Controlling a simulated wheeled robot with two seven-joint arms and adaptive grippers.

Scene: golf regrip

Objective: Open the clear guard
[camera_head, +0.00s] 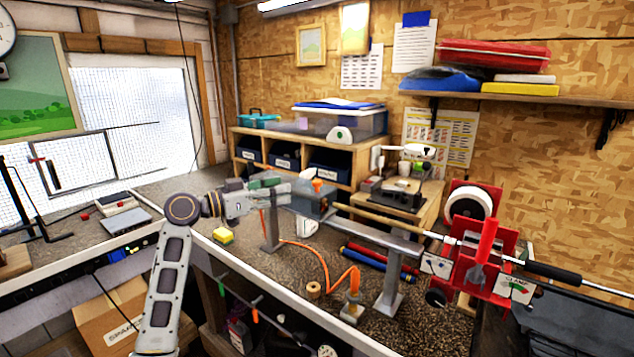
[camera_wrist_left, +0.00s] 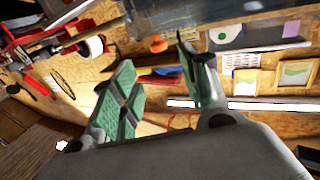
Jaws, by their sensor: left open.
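The clear guard (camera_head: 307,204) is a small see-through grey-blue box at the left end of the golf club shaft (camera_head: 385,220), with an orange part (camera_head: 317,185) at its top. I cannot tell for sure whether the guard is shut. My left gripper (camera_head: 281,181) reaches in from the left, close to the guard's upper left side. In the left wrist view its two green-padded fingers (camera_wrist_left: 160,82) are apart with nothing between them. A translucent shape, likely the guard, shows beyond the fingertips, with the orange part (camera_wrist_left: 157,44) near it. Contact cannot be told. My right gripper is not in view.
A red clamp stand (camera_head: 470,245) holds the club at the right. A grey rail (camera_head: 375,236) on posts runs under the shaft. Wooden cubbies (camera_head: 345,172) stand behind.

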